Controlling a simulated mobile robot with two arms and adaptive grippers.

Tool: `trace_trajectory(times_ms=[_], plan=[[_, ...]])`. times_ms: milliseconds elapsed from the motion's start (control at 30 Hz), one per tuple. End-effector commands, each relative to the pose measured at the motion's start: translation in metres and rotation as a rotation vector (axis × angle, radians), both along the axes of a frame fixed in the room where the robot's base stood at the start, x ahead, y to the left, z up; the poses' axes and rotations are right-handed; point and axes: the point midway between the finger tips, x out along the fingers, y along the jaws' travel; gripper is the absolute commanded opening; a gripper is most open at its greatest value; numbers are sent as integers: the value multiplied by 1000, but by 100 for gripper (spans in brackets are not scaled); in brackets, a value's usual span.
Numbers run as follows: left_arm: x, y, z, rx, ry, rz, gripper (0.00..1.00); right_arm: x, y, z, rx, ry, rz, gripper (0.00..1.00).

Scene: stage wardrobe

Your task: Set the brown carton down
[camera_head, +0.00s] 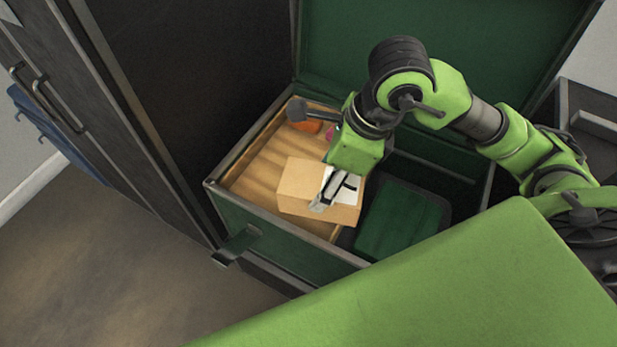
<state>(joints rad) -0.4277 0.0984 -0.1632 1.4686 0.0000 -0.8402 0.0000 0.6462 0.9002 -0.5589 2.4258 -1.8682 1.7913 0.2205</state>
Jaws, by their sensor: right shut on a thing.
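The brown carton (300,181) is a small tan box in the left part of an open green trunk (263,225). It is over a light wooden tray (262,172); I cannot tell whether it touches the tray floor. My right gripper (326,200) comes down from above and is shut on the carton at its right side. The gripper and wrist hide part of the carton's right end. My left gripper is not in view.
An orange item (306,125) and a small pink one lie at the tray's far end. A dark green case (402,222) fills part of the trunk's right side. The trunk's raised lid stands behind. A dark wardrobe (105,100) stands close on the left.

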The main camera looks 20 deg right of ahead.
Motion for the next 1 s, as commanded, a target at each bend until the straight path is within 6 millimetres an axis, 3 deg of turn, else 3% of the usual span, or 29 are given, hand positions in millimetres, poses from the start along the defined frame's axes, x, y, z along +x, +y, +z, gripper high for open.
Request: trace_trajectory(times_ms=[33,100,367,467,767,1000], plan=[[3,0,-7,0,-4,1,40,0,1,-12,1,-3,-58,29],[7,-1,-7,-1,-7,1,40,0,1,-17,1,-2,-135,29],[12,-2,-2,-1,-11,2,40,5,0,-24,2,0,-274,29],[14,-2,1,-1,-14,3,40,20,3,-31,3,3,-282,29],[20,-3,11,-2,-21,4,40,92,16,-64,3,4,-278,29],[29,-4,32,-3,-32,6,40,123,20,-105,1,4,-277,29]])
